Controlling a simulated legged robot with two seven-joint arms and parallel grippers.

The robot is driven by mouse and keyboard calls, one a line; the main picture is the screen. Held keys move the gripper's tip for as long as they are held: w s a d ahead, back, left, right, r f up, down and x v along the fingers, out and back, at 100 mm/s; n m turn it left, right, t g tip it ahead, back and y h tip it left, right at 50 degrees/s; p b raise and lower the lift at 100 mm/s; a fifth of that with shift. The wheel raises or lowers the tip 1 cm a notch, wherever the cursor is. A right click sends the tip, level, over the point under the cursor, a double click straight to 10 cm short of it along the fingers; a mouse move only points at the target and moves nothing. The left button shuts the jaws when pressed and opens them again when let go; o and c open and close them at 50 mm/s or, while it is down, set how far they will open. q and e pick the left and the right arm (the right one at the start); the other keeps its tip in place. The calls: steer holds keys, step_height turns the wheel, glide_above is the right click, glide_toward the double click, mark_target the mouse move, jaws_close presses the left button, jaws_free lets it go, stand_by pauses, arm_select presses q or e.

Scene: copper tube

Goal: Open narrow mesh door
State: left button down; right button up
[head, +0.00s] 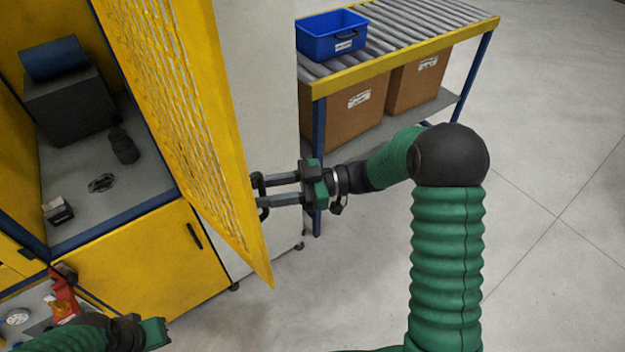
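The yellow mesh door (185,120) stands swung out from the yellow cabinet, and I see it at a steep angle. Its free edge is toward my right gripper. My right gripper (262,195) comes in from the right, with its two fingers visibly apart and its tips at the door's free edge. Dark parts at the tips overlap the edge; I cannot tell whether they touch a handle there. My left gripper (153,334) is low at the bottom left, below the cabinet and away from the door. Its fingers do not show clearly.
The cabinet's lower yellow panel (150,262) has a dark handle. Inside sit a dark machine block (72,105) and small parts. A roller conveyor (400,35) carries a blue bin (331,36), with cardboard boxes (345,105) below. Open floor (550,170) lies to the right.

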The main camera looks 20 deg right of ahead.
steer(key=w+b+v, duration=0.1)
steer(key=b+v, duration=0.4)
steer(key=v, duration=1.3)
steer(key=w+a+f+m+t+h+b, duration=0.1)
steer(key=w+a+m+t+h, duration=0.1)
steer(key=w+t+h, duration=0.3)
steer(key=w+a+f+m+t+h+b, duration=0.1)
steer(key=w+m+t, duration=0.15)
steer(key=w, duration=0.55)
step_height(320, 180, down, 6)
steer(key=w+m+t+h+b, duration=0.2)
steer(key=m+h, duration=0.3)
steer(key=h, duration=0.3)
steer(key=s+a+f+m+g+h, duration=0.1)
steer(key=s+a+f+m+g, duration=0.1)
steer(key=s+f, duration=0.4)
steer(key=s+a+f+m+g+h+b, duration=0.1)
steer(key=s+f+g, duration=0.4)
steer(key=s, duration=0.7)
steer(key=s+a+f+m+g+h+b, duration=0.1)
steer(key=s+a+f+m+g, duration=0.1)
steer(key=s+f+g, duration=0.2)
steer(key=s+f, duration=0.3)
steer(key=s, duration=0.2)
steer(key=shift+a+m, duration=0.35)
